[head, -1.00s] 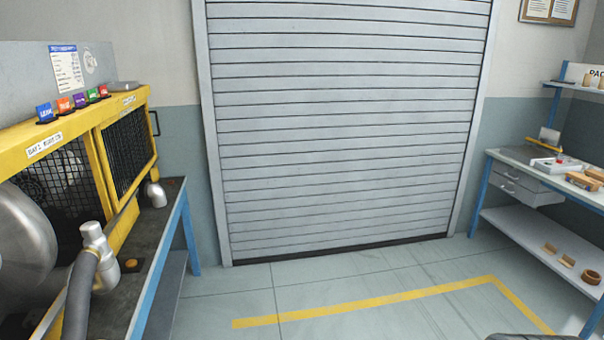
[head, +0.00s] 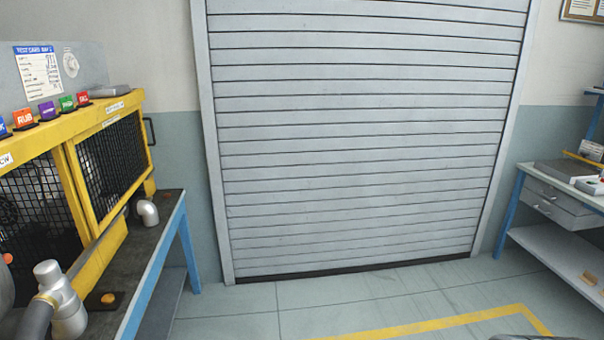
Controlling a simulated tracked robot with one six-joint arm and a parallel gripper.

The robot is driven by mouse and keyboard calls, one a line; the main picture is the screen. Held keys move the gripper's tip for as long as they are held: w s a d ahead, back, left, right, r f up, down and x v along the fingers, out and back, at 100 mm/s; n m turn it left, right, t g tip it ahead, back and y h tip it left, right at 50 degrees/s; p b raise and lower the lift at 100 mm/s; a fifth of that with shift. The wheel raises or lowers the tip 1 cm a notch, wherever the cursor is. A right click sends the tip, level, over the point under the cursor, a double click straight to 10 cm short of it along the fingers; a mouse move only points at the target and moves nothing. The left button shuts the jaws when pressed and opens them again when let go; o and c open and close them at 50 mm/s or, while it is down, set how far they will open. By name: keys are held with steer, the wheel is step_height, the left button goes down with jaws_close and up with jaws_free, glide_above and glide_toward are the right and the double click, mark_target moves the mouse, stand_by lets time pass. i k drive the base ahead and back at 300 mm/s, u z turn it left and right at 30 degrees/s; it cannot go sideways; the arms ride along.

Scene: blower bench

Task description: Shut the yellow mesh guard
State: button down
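The yellow mesh guard (head: 111,165) is at the left in the head view, a yellow frame with black mesh on the front of the blower bench. A black handle (head: 150,131) shows at its far right end. A second mesh panel (head: 40,205) is beside it, nearer to me and cut off by the left edge. From this angle I cannot tell how far the guard stands open. My gripper is not in view.
Coloured tags (head: 47,111) stand along the top of the yellow housing. Silver pipe elbows (head: 147,212) and a grey hose are at the bench front (head: 128,270). A grey roller shutter (head: 360,140) is ahead, with clear floor before it. A side table (head: 555,240) is at right.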

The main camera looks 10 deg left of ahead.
mark_target(96, 230)
steer(key=u, duration=0.2)
steer(key=i, duration=1.45)
steer(key=u, duration=0.4)
steer(key=i, duration=0.7)
steer(key=u, duration=0.65)
steer(key=i, duration=0.65)
steer(key=u, duration=0.8)
steer(key=i, duration=0.6)
steer(key=u, duration=0.6)
steer(key=i, duration=0.55)
steer(key=u, duration=0.25)
